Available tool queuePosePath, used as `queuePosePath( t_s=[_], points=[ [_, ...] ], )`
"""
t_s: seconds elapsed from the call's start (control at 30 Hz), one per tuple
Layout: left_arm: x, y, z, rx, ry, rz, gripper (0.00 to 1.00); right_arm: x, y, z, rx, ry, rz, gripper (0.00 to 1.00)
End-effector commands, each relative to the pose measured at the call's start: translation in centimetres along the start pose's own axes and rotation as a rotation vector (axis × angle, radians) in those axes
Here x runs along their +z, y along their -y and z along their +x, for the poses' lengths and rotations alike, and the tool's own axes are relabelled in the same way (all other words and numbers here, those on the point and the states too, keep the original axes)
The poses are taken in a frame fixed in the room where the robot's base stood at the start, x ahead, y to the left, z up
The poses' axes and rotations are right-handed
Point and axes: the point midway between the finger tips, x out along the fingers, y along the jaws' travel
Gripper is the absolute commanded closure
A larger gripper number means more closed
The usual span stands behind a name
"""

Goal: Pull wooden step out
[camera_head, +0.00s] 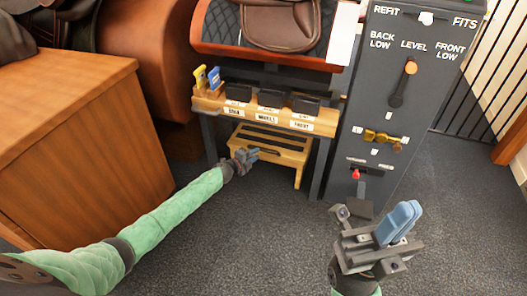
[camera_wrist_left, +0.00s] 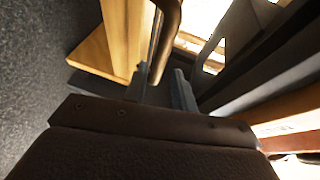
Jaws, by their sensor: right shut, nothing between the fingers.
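The wooden step (camera_head: 285,150) is a light wood stool with dark slots in its top. It stands on the carpet under the wooden tray shelf, between the bench legs. A dark bar-like handle (camera_head: 268,152) is on its front edge. My left gripper (camera_head: 248,155) is at the step's front left, by the handle. In the left wrist view, the fingers (camera_wrist_left: 163,88) are apart, with the brown handle (camera_wrist_left: 167,40) between them. A pale wood part of the step (camera_wrist_left: 125,35) shows beside them. My right gripper (camera_head: 405,215) is shut and empty, with blue fingers together.
The tray shelf (camera_head: 212,103) above the step carries dark trays and blue and yellow tools. A grey control panel (camera_head: 375,110) stands to the right, a wooden cabinet (camera_head: 70,130) to the left. The carpet (camera_head: 270,225) in front of the step is free.

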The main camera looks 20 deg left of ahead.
Motion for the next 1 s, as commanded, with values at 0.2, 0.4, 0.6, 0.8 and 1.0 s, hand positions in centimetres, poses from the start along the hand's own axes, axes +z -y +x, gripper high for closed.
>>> queuePosePath(
  t_s=[0.2,0.4,0.6,0.8,1.0],
  points=[
    [0.0,-0.1,3.4,-0.002,0.001,-0.001,0.73,0.1,0.1,-1.3,-0.009,0.009,0.001,1.00],
    [0.1,-0.2,5.5,-0.001,0.002,-0.002,0.73,0.3,0.3,-2.1,-0.022,0.022,-0.004,1.00],
    [0.0,0.0,6.4,-0.001,0.002,-0.001,0.73,0.3,0.4,-2.3,-0.027,0.028,-0.006,1.00],
    [0.0,0.0,6.4,0.000,0.002,-0.001,0.73,0.3,0.4,-2.3,-0.027,0.030,-0.006,1.00],
    [0.0,0.0,6.4,0.000,0.002,-0.001,1.00,0.3,0.3,-2.3,-0.026,0.029,-0.006,1.00]
  ],
)
